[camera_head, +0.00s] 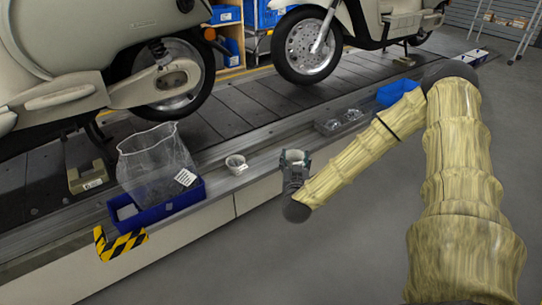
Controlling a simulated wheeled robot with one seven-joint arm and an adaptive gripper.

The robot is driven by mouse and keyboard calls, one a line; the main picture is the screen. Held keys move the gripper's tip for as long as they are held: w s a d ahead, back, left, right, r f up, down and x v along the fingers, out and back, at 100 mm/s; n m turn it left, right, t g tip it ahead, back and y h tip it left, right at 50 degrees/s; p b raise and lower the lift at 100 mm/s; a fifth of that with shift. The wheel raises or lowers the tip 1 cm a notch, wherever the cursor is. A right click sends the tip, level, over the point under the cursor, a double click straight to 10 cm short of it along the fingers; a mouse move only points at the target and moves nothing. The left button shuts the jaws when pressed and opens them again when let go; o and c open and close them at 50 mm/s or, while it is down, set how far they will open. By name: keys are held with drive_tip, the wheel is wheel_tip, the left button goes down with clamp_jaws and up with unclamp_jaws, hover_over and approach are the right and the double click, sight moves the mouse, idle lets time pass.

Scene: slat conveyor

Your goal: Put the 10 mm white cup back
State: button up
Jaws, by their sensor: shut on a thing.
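My gripper (295,160) is beside the conveyor's near edge, close to the picture's centre. It is shut on a small pale thing (294,155) that looks like a white cup; the fingers hide most of it, and no size mark can be read. Another white cup (236,162) stands upright on the conveyor's edge ledge, to the left of my gripper and apart from it. Something darker shows inside that cup.
A blue bin (160,213) with a clear bag (150,160) stands left on the ledge (215,186). Small clear trays (328,127) and another blue bin (392,92) are to the right. Scooters stand on the slats behind. A striped corner guard (120,243) is at front left.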

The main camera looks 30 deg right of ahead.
drive_tip(key=w+b, duration=0.2)
drive_tip(key=w, duration=0.3)
drive_tip(key=w+f+b, duration=0.1)
drive_tip(key=w+b, duration=0.1)
drive_tip(key=w, duration=0.3)
drive_tip(key=w+b, duration=0.2)
drive_tip(key=w, duration=0.2)
drive_tip(key=shift+w+d+f, duration=0.25)
drive_tip(key=shift+w+d, duration=0.15)
drive_tip(key=shift+f+b, duration=1.4)
drive_tip(key=shift+f, duration=0.25)
drive_tip(key=shift+f, duration=0.1)
drive_tip(key=o, duration=1.1)
drive_tip(key=shift+s+a+r, duration=0.15)
drive_tip(key=shift+r, duration=0.05)
drive_tip(key=p+v, duration=0.6)
drive_tip(key=v, duration=0.5)
drive_tip(key=shift+s, duration=0.25)
drive_tip(key=shift+a, duration=0.15)
